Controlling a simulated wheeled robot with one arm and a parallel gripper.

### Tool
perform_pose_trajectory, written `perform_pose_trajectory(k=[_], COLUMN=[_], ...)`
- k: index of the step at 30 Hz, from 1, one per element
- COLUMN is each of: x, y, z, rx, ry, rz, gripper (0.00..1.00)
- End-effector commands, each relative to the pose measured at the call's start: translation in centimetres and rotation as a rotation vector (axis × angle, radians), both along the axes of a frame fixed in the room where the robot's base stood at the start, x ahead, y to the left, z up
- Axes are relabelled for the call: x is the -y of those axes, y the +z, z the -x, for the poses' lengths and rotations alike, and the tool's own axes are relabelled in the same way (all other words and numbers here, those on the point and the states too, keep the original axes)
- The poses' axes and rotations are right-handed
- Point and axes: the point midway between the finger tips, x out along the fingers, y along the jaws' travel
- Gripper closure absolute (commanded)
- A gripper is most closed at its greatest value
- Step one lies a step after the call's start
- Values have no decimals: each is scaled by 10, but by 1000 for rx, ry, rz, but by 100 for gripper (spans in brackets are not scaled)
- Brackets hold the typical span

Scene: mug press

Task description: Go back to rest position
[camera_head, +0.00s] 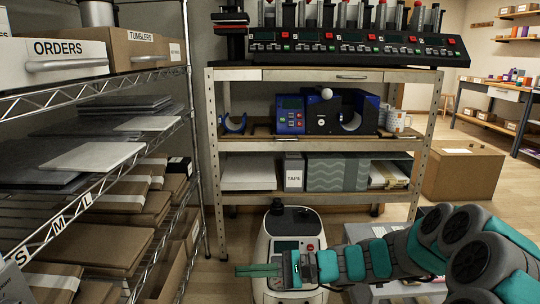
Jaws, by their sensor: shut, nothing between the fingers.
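My gripper (258,270) is at the lower middle of the head view, at the end of my teal and grey arm that reaches in from the lower right. Its fingers are together, point left and hold nothing. It is in front of the shelf unit and apart from it, below the lowest visible shelf. A blue mug press (341,113) stands on the middle shelf, well above my gripper.
A wire rack (95,90) with flat boxes stands close on the left. The metal shelf unit (330,145) stands ahead, with several presses (345,42) on top. A cardboard box (462,168) is on the floor at the right, before a far table (507,93).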

Motion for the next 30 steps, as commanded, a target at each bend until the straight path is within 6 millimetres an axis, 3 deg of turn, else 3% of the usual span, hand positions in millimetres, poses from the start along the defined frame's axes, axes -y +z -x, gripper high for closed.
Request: perform_pose_trajectory(k=[1, 6, 14, 21, 30], x=[-7, -16, 10, 66, 156], y=[9, 14, 4, -9, -9], z=[23, 94, 185, 245, 293], rx=[34, 133, 264, 366, 442], ry=[58, 237, 463, 617, 727], rz=[47, 219, 516, 818, 1190], gripper=[100, 100, 100, 100, 100])
